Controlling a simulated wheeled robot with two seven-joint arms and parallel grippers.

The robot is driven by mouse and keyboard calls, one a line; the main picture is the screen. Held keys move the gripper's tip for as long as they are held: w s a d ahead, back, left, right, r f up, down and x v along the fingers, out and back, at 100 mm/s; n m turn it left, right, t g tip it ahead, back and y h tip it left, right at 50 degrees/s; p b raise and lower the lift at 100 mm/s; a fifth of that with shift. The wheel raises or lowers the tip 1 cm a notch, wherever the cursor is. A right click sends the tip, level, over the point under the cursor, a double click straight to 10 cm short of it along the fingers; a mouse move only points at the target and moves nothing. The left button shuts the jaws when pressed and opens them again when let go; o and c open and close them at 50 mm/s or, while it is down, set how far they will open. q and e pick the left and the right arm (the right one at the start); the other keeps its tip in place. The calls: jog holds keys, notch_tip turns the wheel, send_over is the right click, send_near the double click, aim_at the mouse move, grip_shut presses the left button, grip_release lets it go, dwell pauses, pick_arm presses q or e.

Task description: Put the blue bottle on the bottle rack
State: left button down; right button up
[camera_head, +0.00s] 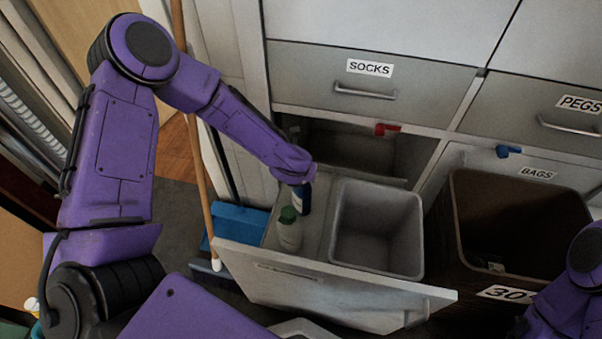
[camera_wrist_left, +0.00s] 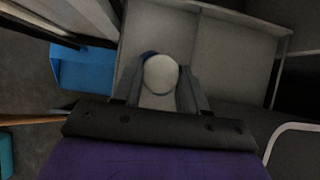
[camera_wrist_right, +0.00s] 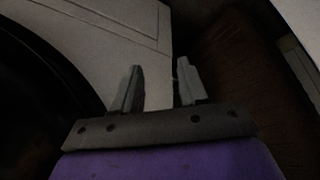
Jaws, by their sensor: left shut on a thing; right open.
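My left gripper (camera_head: 301,180) reaches down over the left part of a pulled-out drawer (camera_head: 350,290). It is shut on the dark blue bottle (camera_head: 303,199), which stands roughly upright. In the left wrist view, the round pale top of the blue bottle (camera_wrist_left: 160,74), with a blue edge, sits between the fingers (camera_wrist_left: 158,88). The bottle's base is hard to make out. No part is clearly recognisable as the bottle rack. My right gripper (camera_wrist_right: 158,85) is open and empty in the right wrist view, near a pale panel.
A pale bottle with a green cap (camera_head: 289,231) stands close in front of the blue bottle. A grey bin (camera_head: 376,185) fills the drawer's right side. A blue container (camera_head: 236,222) and a wooden pole (camera_head: 196,150) are left. A brown bin (camera_head: 480,262) stands right.

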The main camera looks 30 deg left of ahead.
pick_arm(q)
jog(key=c, duration=0.6)
grip_release()
jog(key=shift+f, duration=0.1)
jog(key=shift+s+r, duration=0.1)
jog(key=shift+r, duration=0.4)
jog(key=p+v, duration=0.3)
jog(key=v, duration=0.8)
jog(key=shift+s+r, duration=0.15)
jog(key=shift+r, duration=0.05)
